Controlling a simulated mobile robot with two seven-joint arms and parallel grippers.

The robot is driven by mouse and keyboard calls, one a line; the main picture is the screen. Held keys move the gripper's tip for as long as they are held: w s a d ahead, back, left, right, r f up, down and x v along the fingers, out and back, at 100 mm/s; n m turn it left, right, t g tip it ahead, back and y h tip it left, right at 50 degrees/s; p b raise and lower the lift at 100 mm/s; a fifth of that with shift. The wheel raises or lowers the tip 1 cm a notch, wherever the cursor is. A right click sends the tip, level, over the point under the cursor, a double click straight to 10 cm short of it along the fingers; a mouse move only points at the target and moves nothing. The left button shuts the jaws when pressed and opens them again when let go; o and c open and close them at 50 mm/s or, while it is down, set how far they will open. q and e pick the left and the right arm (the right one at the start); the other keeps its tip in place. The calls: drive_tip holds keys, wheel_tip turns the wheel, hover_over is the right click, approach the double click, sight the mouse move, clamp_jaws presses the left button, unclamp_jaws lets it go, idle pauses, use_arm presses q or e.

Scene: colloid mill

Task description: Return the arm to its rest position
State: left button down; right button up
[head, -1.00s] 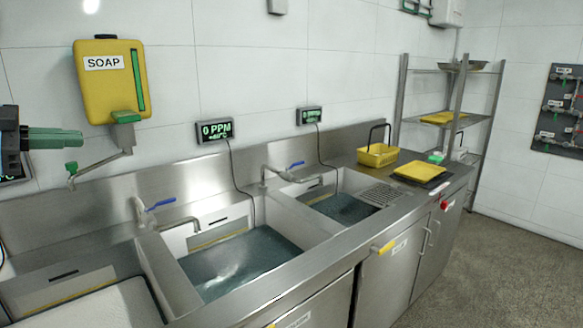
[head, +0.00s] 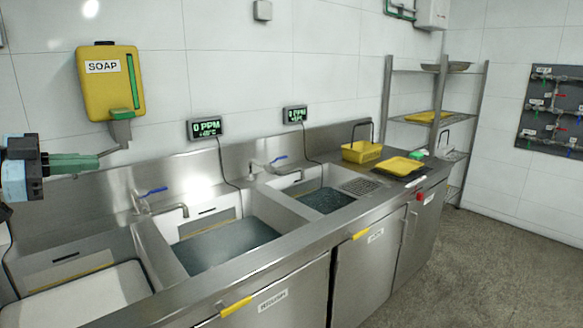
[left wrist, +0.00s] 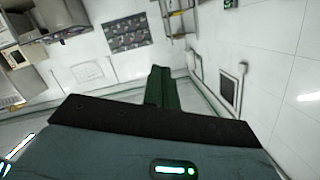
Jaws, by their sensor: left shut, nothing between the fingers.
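My left gripper (head: 96,161) is at the left of the head view, above the sink counter and below the yellow soap dispenser (head: 109,84). Its green fingers are together with nothing between them. The left wrist view shows the closed fingers too (left wrist: 158,88), pointing away into the room and touching nothing. My right gripper is in neither view.
The steel sink counter (head: 262,262) holds basins of water with blue-handled taps (head: 152,191). A yellow basket (head: 362,152) and a yellow tray (head: 399,165) sit at its far end, near a rack (head: 387,100). The floor (head: 480,245) at right is clear.

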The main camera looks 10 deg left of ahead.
use_arm(q)
drive_tip(key=d+f+n+t+y, duration=0.1)
drive_tip(key=d+f+n, duration=0.15)
drive_tip(key=f, duration=1.55)
drive_tip(key=d+f+n, duration=0.2)
drive_tip(key=d+f, duration=0.2)
drive_tip(key=f, duration=1.4)
drive_tip(key=s+d+f+n+g+y, duration=0.2)
drive_tip(key=s+d+f, duration=0.6)
drive_tip(key=s+f, duration=0.4)
drive_tip(key=s+d+f+n+g+y, duration=0.3)
drive_tip(key=s+d+f, duration=0.5)
drive_tip(key=s+f, duration=0.5)
drive_tip(key=shift+s+d+f+n+y, duration=0.25)
drive_tip(key=shift+s+n+y, duration=0.25)
drive_tip(key=shift+s, duration=0.35)
